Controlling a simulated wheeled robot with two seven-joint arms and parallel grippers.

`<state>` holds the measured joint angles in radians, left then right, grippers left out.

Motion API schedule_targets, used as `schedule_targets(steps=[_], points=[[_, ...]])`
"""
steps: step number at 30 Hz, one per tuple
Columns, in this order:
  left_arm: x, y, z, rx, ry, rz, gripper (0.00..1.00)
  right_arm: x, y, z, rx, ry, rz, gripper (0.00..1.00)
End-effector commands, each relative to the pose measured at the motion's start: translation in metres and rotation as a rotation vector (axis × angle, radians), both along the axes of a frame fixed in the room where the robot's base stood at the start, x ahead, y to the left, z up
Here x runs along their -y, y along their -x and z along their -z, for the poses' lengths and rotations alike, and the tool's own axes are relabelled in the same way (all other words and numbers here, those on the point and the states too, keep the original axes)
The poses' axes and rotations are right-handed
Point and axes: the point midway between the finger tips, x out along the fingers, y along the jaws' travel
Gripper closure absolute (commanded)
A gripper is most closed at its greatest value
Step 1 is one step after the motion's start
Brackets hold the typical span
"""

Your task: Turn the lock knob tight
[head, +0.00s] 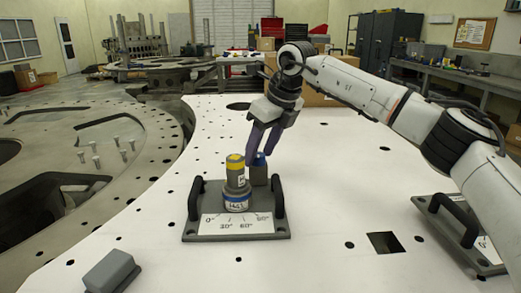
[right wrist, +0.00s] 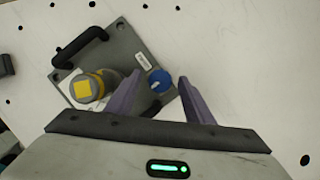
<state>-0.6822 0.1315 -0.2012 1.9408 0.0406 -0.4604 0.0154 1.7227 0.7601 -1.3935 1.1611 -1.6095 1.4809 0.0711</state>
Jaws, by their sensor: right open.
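A grey base plate (head: 190,228) with two black handles and a printed angle scale lies on the white table. On it stands a grey post with a yellow top (head: 235,168) and a blue-and-white ring at its foot. The blue-topped knob (head: 259,163) stands just behind and right of this post, partly hidden by it and by a finger. My right gripper (head: 261,155) points down at the knob, open, with purple fingers. In the right wrist view the round blue knob (right wrist: 159,80) shows between the spread fingertips, with room on both sides. My left gripper is not in view.
A second plate (head: 435,212) with a black handle lies at the right, partly behind my right arm. A grey block (head: 112,270) lies at the front left. The white table (head: 320,210) has small holes and a square opening (head: 385,243). Its middle right is clear.

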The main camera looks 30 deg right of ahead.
Motion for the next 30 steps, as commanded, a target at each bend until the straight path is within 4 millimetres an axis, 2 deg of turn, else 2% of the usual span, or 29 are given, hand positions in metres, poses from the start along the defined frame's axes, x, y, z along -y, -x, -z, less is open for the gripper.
schedule_targets(steps=[5, 12, 22, 30], points=[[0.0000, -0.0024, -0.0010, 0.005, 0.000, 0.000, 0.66, -0.0001, -0.0001, 0.0000, 0.000, 0.000, 0.000, 0.54], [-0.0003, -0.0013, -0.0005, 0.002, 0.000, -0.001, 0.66, -0.0001, 0.0001, -0.0003, 0.000, 0.000, 0.000, 0.93], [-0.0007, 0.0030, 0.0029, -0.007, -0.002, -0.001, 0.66, -0.0007, 0.0001, -0.0003, 0.000, 0.001, 0.045, 0.93], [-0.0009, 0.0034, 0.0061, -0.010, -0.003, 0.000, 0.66, -0.0027, 0.0001, 0.0003, 0.001, 0.002, 0.215, 0.93]])
